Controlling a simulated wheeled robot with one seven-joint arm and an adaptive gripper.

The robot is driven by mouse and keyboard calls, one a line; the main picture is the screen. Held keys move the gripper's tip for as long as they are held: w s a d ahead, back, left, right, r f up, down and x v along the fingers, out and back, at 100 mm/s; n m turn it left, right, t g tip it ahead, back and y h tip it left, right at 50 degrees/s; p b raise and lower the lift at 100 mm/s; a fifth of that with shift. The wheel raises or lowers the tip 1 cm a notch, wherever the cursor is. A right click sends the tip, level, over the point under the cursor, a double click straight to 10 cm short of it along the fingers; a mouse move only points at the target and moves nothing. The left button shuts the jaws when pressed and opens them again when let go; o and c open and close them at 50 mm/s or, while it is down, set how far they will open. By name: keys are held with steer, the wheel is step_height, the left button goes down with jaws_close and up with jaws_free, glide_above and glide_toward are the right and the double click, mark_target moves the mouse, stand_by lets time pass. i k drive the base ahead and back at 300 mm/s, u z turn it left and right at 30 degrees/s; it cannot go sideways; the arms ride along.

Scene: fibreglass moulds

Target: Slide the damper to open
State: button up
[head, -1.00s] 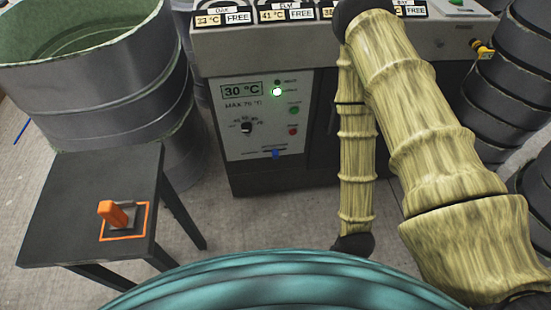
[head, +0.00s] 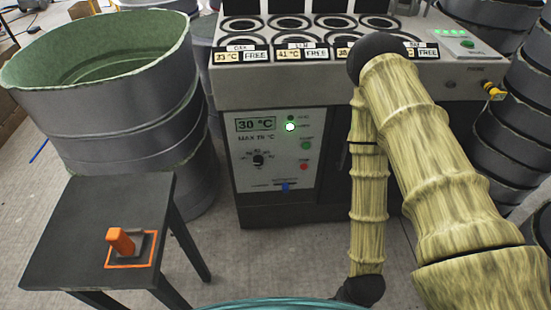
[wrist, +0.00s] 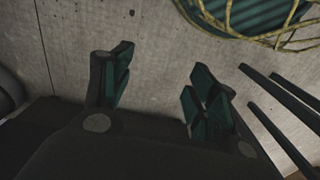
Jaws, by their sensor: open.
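The likely damper is a small slider with a blue knob (head: 285,187) low on the white control panel (head: 250,155) of the grey machine. The knob sits around the middle of its horizontal slot. The print beside it is too small to read. My gripper (wrist: 160,90) is open and empty in the wrist view, with bare floor behind it. It does not show in the head view, where my arm hangs in front of the machine, right of the panel. No damper shows in the wrist view.
A dark table (head: 60,235) at lower left holds an orange-handled object (head: 121,241) inside an orange outline. A large grey tub (head: 150,125) stands behind it. Dark stacked drums (head: 505,130) stand at right. Dark bars (wrist: 280,105) show at right in the wrist view.

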mark_target(285, 187)
steer(key=z, duration=1.05)
steer(key=k, duration=1)
steer(key=u, duration=1.5)
steer(key=i, duration=0.5)
